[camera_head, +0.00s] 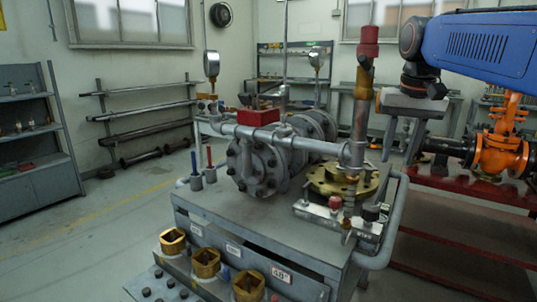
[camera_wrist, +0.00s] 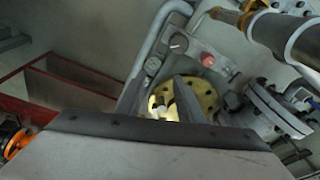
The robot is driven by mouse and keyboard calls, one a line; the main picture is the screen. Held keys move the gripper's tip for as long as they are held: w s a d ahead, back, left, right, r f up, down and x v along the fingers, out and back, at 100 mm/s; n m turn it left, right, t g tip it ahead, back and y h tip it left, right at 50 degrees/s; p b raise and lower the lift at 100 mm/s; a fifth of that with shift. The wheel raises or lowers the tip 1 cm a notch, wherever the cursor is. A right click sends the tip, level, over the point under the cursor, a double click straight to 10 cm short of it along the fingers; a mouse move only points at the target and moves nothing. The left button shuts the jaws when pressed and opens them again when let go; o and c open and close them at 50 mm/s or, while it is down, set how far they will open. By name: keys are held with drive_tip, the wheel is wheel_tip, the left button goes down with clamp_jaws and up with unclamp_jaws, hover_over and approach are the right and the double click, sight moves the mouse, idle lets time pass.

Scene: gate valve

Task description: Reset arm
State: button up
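My gripper (camera_head: 401,152) hangs below the blue arm at the right in the head view, over the right side of the workbench (camera_head: 255,215). Its two fingers point down and stand apart with nothing between them. The wrist view also shows my gripper (camera_wrist: 162,95) with a gap between the fingers. A brass flange (camera_head: 322,184) lies on the bench below and left of the gripper; part of it shows beyond the fingers in the wrist view (camera_wrist: 203,92). The grey flanged valve assembly (camera_head: 255,170) stands on the bench, apart from the gripper.
An upright pipe with a red top (camera_head: 368,48) rises close left of my gripper. An orange valve (camera_head: 502,152) sits on a red rack (camera_head: 470,188) at the right. Brass square sockets (camera_head: 206,263) line the bench front. The floor at left (camera_head: 60,240) is clear.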

drive_tip(key=s+a+f+n+t, duration=0.2)
drive_tip(key=s+f, duration=2)
drive_tip(key=f, duration=0.4)
drive_tip(key=shift+a+f+n+t, duration=0.25)
drive_tip(key=shift+n+t, duration=0.15)
